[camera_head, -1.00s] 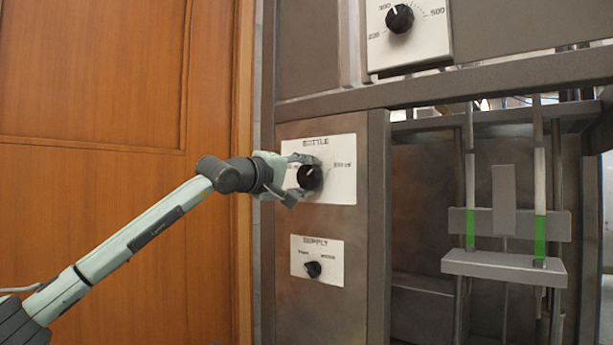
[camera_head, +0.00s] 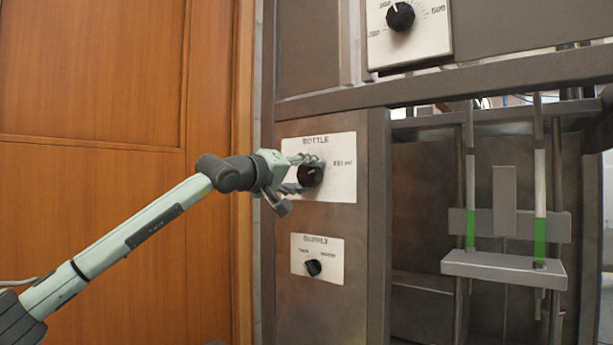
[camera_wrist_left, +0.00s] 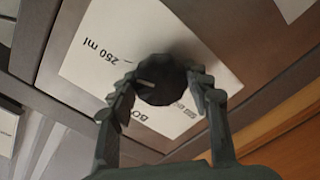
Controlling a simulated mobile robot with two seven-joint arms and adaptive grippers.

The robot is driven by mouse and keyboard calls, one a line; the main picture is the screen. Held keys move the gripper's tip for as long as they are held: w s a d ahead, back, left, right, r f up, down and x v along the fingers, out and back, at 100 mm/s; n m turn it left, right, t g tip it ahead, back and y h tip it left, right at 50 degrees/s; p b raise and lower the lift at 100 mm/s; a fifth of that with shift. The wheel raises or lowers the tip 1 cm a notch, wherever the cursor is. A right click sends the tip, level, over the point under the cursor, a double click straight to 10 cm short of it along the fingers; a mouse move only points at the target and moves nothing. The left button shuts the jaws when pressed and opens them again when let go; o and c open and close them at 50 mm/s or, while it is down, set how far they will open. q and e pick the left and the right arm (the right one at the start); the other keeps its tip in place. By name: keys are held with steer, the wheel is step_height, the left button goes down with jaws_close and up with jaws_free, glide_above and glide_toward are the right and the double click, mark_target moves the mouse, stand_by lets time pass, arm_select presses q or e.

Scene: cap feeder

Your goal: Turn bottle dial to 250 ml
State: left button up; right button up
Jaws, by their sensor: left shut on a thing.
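The bottle dial (camera_head: 311,176) is a black round knob on a white plate (camera_head: 340,190) marked BOTTLE, with 250 ml at its right. My left gripper (camera_head: 302,174) reaches it from the left and is shut on the dial. In the left wrist view the dial (camera_wrist_left: 160,80) sits between the two fingers (camera_wrist_left: 163,92), one on each side. A short white mark shows on its face, and the 250 ml label (camera_wrist_left: 98,50) with its tick line is up and left of it. Whether the mark lines up with the tick is hard to tell. My right gripper is not in view.
A SUPPLY plate (camera_head: 330,248) with a small black knob (camera_head: 313,267) is below. Another dial (camera_head: 400,16) is above right. A brown metal post (camera_head: 378,220) stands just right of the plate. Wooden panelling (camera_head: 120,100) is at the left.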

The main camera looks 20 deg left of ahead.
arm_select(q)
steer(key=o, duration=1.2)
steer(key=v, duration=1.2)
steer(key=shift+r, duration=0.1)
steer(key=x, duration=1.2)
